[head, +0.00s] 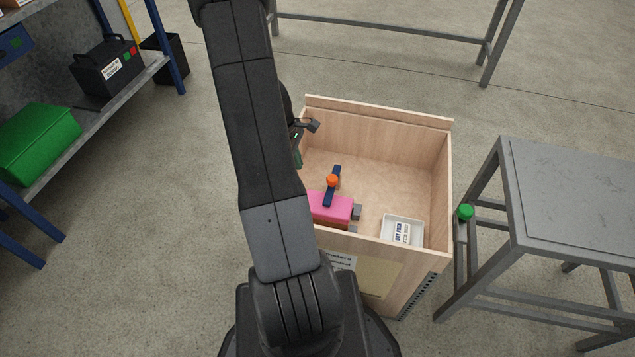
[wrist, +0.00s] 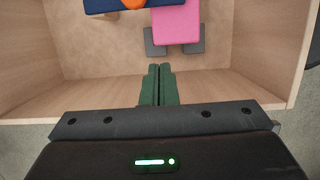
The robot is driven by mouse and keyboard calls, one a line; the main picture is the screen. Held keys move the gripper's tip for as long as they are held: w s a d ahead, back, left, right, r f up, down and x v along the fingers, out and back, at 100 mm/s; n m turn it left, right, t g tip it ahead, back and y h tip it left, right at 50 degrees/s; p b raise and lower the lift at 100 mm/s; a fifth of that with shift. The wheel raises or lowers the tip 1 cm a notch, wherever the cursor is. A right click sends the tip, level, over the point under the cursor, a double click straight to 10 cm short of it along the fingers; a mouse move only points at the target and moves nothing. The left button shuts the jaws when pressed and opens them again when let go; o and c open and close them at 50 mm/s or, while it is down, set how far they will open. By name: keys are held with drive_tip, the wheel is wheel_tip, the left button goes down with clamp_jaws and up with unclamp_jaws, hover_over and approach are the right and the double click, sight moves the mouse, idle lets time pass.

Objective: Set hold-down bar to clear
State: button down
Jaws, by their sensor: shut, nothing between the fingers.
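The hold-down bar is a dark blue bar (head: 337,171) with an orange knob (head: 333,180), inside an open wooden crate (head: 378,107). It lies across a pink block (head: 328,207) that has grey parts at its end. In the wrist view the blue bar (wrist: 105,5), orange knob (wrist: 133,3) and pink block (wrist: 177,24) are cut by the top edge. My gripper (wrist: 159,68) has its green fingers together and empty, apart from the bar and block. In the head view my arm hides most of the gripper and part of the block.
A white tray with a label (head: 402,229) is in the crate's near right corner. A grey table (head: 575,185) stands right of the crate, with a green knob (head: 465,212) between them. A shelf with a green box (head: 42,143) is at left. The crate's far floor is bare.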

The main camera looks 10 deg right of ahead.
sight(310, 192)
drive_tip(key=b+x, duration=0.3)
drive_tip(key=x, duration=0.7)
drive_tip(key=shift+s+d+f, duration=0.15)
drive_tip(key=shift+d+f, duration=0.05)
drive_tip(key=shift+f, duration=0.1)
drive_tip(key=d, duration=0.2)
drive_tip(key=s+d, duration=0.1)
drive_tip(key=shift+s+r, duration=0.1)
drive_tip(key=shift+r, duration=0.15)
drive_tip(key=shift+s+d+b, duration=0.1)
drive_tip(key=shift+d+b, duration=0.05)
drive_tip(key=shift+b, duration=0.15)
drive_tip(key=shift+s+d, duration=0.1)
